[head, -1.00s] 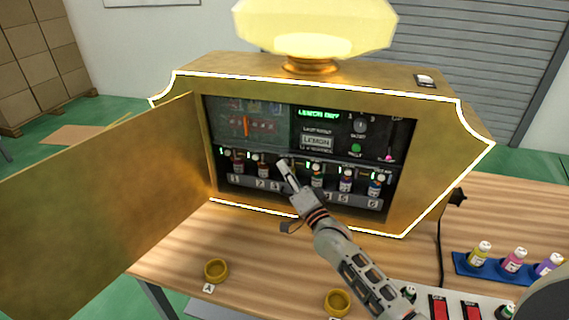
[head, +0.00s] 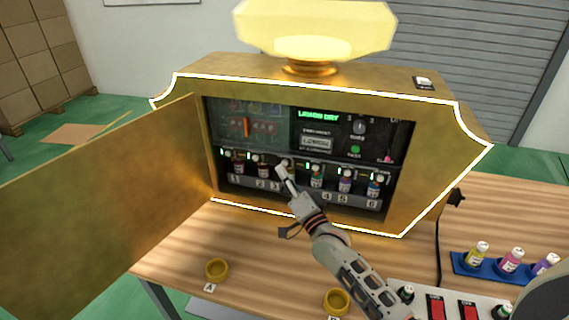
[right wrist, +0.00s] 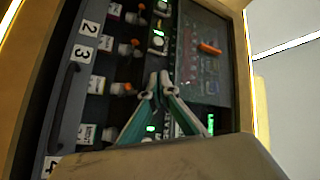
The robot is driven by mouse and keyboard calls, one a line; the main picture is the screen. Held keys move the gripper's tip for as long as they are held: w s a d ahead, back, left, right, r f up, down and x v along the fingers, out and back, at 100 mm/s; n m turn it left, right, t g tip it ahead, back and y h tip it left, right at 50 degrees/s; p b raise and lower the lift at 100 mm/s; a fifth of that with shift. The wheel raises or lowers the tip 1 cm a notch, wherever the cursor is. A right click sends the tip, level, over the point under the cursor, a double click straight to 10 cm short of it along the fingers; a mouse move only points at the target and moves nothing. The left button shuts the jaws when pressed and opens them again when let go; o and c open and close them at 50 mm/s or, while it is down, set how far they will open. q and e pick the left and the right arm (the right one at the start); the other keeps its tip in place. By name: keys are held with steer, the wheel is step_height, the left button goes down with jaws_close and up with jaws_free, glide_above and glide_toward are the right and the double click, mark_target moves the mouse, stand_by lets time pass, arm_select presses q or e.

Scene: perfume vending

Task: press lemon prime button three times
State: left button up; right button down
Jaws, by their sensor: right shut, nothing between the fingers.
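The gold vending machine (head: 430,120) stands on the table with its front panel open. Inside, a green display (head: 318,115) appears to read "LEMON DRY", above a "LEMON" label (head: 316,142). Below is a row of numbered bottle stations, with small green-lit indicators. My right gripper (head: 281,171) is shut and empty, its tip in front of the row near station 3. In the right wrist view, its closed fingertips (right wrist: 159,78) are beside station 3's orange-topped part (right wrist: 127,88), between two green-lit displays. Which button is the lemon prime one, and whether the tips touch it, I cannot tell.
The open gold door (head: 100,205) swings out to the left. Two gold cups (head: 217,269) (head: 337,301) sit at the table front. A blue tray (head: 462,266) with several bottles lies at right, near a panel with red switches (head: 436,308). A black cable hangs from the machine's right side.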

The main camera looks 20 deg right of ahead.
steer(key=s+a+p, duration=0.2)
steer(key=s, duration=0.2)
steer(key=shift+s+a+p, duration=0.1)
steer(key=shift+a+p, duration=0.3)
stand_by(1.9)
